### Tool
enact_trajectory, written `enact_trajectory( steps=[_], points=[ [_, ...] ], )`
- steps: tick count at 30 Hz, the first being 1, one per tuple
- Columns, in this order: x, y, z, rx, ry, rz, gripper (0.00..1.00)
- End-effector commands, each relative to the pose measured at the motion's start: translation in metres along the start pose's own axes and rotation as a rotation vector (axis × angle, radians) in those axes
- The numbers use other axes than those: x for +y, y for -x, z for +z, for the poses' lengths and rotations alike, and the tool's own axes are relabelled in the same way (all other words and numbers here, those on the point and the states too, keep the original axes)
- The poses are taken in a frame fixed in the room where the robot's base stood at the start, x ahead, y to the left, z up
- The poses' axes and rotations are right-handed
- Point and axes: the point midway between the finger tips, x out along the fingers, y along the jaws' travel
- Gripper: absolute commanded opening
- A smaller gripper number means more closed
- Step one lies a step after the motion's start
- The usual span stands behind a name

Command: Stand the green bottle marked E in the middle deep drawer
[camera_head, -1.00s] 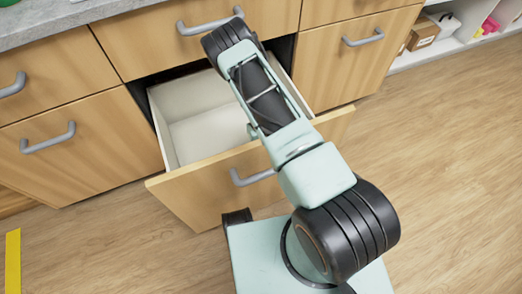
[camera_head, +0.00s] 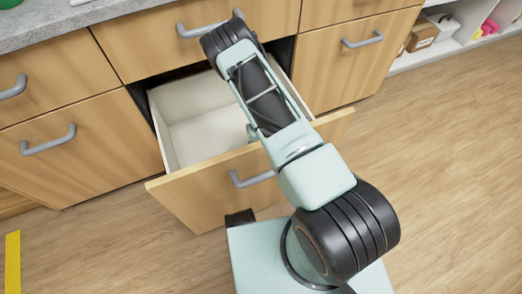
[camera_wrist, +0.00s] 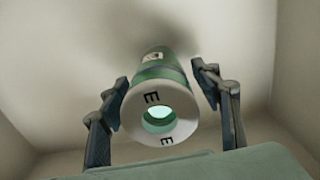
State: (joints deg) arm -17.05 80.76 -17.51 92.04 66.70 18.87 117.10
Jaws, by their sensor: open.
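The green bottle marked E (camera_wrist: 163,70) is inside the open middle deep drawer (camera_head: 205,185). The wrist view looks down on its pale top, which has a round opening and black E marks. Its far end meets a dark shadow on the drawer floor, and it looks upright there. My gripper (camera_wrist: 160,76) is open, with one finger on each side of the bottle. A gap shows at the right finger; the left finger is very close, and I cannot tell whether it touches. In the head view my arm reaches over the drawer front and hides the bottle.
The drawer's pale left part (camera_head: 200,125) looks empty. Shut wooden drawers stand on both sides (camera_head: 80,125) and above. A grey worktop (camera_head: 60,25) is at upper left. A white shelf (camera_head: 440,50) with boxes is at upper right. Wooden floor is clear at right.

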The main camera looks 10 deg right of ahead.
Motion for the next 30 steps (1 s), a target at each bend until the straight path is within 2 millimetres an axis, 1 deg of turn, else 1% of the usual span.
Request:
enact_trajectory(
  steps=[1,9,12,15,18,21,30],
  points=[
    [0.0,0.014,0.002,-0.004,0.0,0.0,0.58],
    [0.0,0.074,0.002,-0.003,0.002,0.0,0.58],
    [0.0,0.092,0.002,-0.003,0.0,0.0,0.58],
    [0.0,0.104,0.001,-0.002,-0.001,0.0,0.58],
    [0.0,0.111,0.001,-0.001,0.0,0.0,0.58],
    [0.0,0.113,0.001,-0.001,0.0,0.0,0.58],
    [0.0,0.113,0.001,-0.001,0.0,0.0,0.58]
  ],
)
